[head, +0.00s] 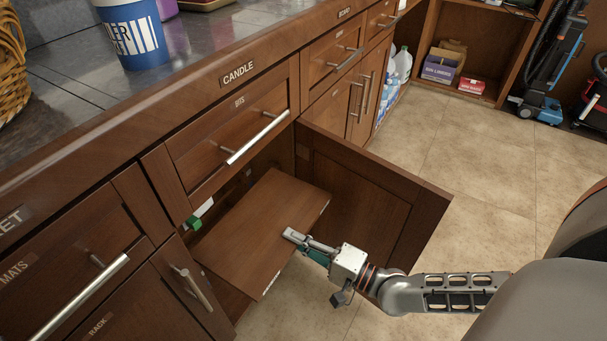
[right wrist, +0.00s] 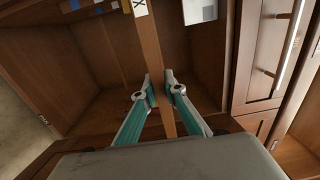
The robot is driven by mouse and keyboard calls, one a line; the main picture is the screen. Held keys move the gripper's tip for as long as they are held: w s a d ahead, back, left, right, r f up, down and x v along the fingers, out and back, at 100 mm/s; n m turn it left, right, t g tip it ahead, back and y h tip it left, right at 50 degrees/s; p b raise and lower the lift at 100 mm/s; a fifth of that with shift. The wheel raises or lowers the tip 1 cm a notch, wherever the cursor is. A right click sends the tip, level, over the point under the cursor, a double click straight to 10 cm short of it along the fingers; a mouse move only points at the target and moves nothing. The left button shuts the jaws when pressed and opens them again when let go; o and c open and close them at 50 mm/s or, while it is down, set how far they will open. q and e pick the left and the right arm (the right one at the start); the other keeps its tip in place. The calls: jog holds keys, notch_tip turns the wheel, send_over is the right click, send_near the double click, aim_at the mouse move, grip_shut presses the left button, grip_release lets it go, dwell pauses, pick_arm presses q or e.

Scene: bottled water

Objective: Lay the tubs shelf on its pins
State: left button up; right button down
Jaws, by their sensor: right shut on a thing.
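The tubs shelf (head: 250,225) is a flat brown wooden board, partly inside the open cabinet below the drawer marked BITS, with its front edge sticking out. My right gripper (head: 292,238) is shut on the middle of its front edge. In the right wrist view the shelf (right wrist: 149,45) shows edge-on as a narrow strip between the two fingers (right wrist: 168,82). The board hides much of the cabinet inside, and I cannot make out the pins or whether the board touches them. My left gripper is not in view.
The open cabinet door (head: 365,200) stands to the right of the shelf. The drawer (head: 230,130) with a long bar handle is just above. A green and white item (head: 195,221) is by the left side of the opening. The tiled floor (head: 470,190) beyond the door is clear.

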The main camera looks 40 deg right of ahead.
send_near(239, 203)
jog(key=shift+w+a+f+b, duration=0.2)
jog(key=shift+w+a+b, duration=0.1)
jog(key=shift+w+a, duration=0.2)
jog(key=shift+d+x, duration=0.2)
jog(key=shift+x, duration=1.65)
jog(key=shift+d+b+x, duration=0.15)
jog(key=shift+b+x, duration=0.3)
jog(key=shift+x, duration=0.95)
jog(key=shift+d+b+x, duration=0.15)
jog(key=shift+b+x, duration=0.3)
jog(key=shift+x, duration=0.95)
jog(key=shift+w+f+b, duration=0.15)
jog(key=shift+f+b, duration=0.2)
jog(key=shift+f, duration=0.65)
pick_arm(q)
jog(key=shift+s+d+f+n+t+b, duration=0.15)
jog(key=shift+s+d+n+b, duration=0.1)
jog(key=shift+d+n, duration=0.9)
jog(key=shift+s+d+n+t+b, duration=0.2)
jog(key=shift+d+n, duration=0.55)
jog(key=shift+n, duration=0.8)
pick_arm(e)
jog(key=shift+f, duration=0.5)
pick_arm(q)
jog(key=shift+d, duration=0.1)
pick_arm(e)
jog(key=shift+w, duration=0.1)
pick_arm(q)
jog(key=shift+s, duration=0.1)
